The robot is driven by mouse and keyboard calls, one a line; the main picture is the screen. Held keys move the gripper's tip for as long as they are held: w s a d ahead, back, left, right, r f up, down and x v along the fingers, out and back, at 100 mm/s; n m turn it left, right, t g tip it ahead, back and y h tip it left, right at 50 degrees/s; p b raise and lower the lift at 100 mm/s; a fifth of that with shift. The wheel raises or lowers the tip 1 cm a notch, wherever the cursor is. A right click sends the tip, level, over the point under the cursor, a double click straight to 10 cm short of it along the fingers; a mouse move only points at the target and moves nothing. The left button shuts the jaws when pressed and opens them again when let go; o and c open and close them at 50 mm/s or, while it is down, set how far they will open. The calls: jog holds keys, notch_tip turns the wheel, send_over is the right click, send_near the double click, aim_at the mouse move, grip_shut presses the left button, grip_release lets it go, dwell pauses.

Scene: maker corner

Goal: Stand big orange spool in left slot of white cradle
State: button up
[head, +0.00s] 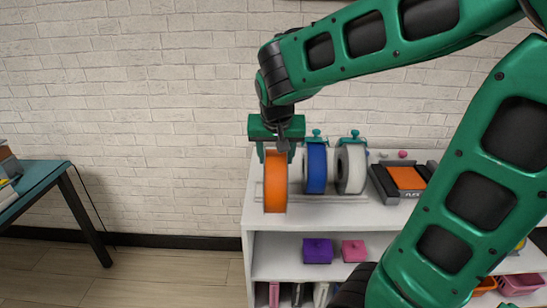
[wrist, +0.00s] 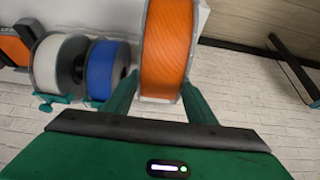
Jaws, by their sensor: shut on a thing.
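The big orange spool (head: 275,182) is upright at the left end of the white shelf top, left of the blue spool. My gripper (head: 277,155) points down and is shut on its upper part. In the wrist view the orange spool (wrist: 167,50) sits between the two green fingers. The white cradle (head: 325,202) is a low pale strip on the shelf top, hard to tell from the shelf. The spool's lower edge overlaps the cradle's left end in the head view. I cannot tell whether it rests in the slot or hangs just in front of or above it.
A blue spool (head: 316,168) and a white spool (head: 351,170) stand to the right, with teal parts above them. Further right is a dark tray with an orange panel (head: 406,178). The shelf (head: 262,240) holds purple and pink boxes below. A teal table (head: 35,182) stands far left.

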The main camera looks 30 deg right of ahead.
jog(key=w+d+f, duration=0.3)
jog(key=w+d, duration=0.4)
jog(key=w, duration=0.4)
jog(key=shift+d, duration=0.35)
dwell(1.6)
dwell(0.5)
jog(key=o, duration=1.3)
jog(key=shift+o, duration=0.2)
jog(key=shift+s+f, duration=0.1)
jog(key=v, duration=1)
jog(key=shift+a+r, duration=0.1)
jog(key=shift+r, duration=0.3)
